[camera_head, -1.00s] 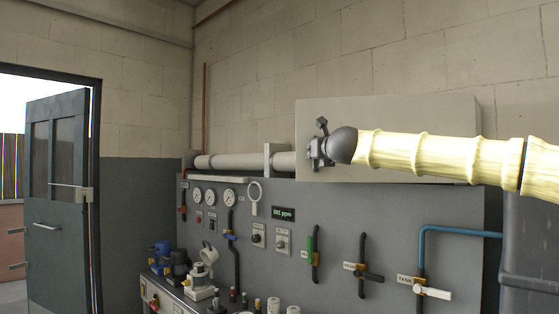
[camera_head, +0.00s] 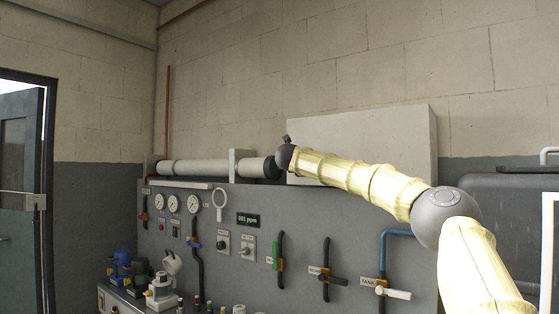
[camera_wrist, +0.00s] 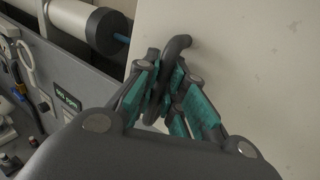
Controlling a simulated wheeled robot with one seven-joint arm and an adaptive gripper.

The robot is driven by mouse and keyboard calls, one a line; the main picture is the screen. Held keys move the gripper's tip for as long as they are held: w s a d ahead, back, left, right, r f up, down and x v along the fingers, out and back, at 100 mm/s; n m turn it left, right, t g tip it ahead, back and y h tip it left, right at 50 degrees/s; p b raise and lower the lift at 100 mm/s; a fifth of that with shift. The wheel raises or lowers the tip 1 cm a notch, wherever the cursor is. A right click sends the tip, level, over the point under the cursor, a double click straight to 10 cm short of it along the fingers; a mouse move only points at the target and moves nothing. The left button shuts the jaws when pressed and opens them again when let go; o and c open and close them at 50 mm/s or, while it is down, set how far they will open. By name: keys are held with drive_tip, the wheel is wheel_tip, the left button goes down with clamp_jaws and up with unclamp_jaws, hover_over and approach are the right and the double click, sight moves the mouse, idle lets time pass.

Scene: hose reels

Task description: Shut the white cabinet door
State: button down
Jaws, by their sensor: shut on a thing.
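The white cabinet door (camera_head: 365,130) is the pale flat panel on the wall above the grey board; it also fills the right of the wrist view (camera_wrist: 260,60). A dark curved handle (camera_wrist: 178,45) stands out near the door's left edge. My gripper (camera_wrist: 163,85) is shut on this handle, with its teal pads on both sides of it. In the head view, my gripper (camera_head: 287,143) is at the panel's left edge and mostly hidden by my wrist. My arm covers the lower part of the panel. I cannot tell how far the door stands from its frame.
A pale horizontal cylinder (camera_head: 205,167) with a dark end lies just left of the cabinet. Below is a grey panel (camera_head: 240,270) with gauges, valves and a blue pipe. A dark tank-like body (camera_head: 505,200) is at right. An open dark door (camera_head: 20,190) is at far left.

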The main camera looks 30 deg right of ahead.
drive_tip(key=shift+d+r, duration=0.2)
drive_tip(key=shift+d, duration=0.05)
drive_tip(key=c, duration=1.9)
unclamp_jaws()
drive_tip(key=shift+c, duration=0.2)
drive_tip(key=o, duration=0.5)
drive_tip(key=shift+w+d, duration=0.1)
drive_tip(key=shift+c, duration=0.2)
drive_tip(key=shift+f, duration=0.15)
drive_tip(key=shift+d, duration=0.1)
drive_tip(key=shift+a+f, duration=0.1)
drive_tip(key=shift+a, duration=0.15)
